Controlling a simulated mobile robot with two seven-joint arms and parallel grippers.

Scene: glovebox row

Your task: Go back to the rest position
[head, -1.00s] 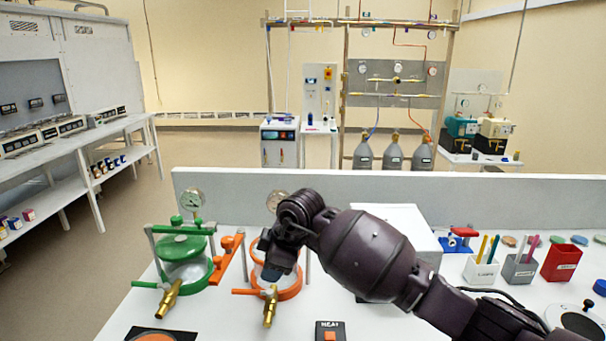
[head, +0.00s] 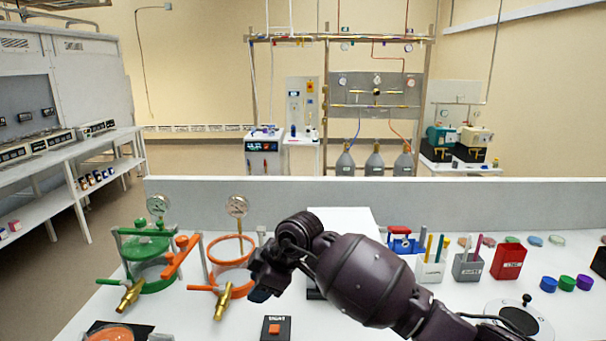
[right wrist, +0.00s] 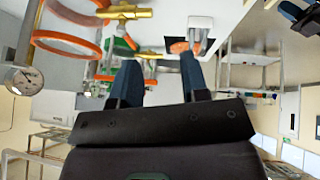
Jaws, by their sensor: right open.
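My right gripper (head: 262,287) hangs over the white bench just right of the orange pressure pot, and the arm hides part of the bench behind it. In the right wrist view its two dark fingers (right wrist: 160,80) are spread apart with nothing between them. A dark, bluish shape at the upper right edge of that view may be part of my left gripper (right wrist: 300,16), but its jaws cannot be made out. The head view does not show the left arm.
The orange pot (head: 232,277) and green pot (head: 150,270), with brass valves and gauges, stand close on the left. A button box (head: 276,329) is in front. Pen cups (head: 467,266) and a red bin (head: 508,261) stand right. A low grey wall (head: 450,205) backs the bench.

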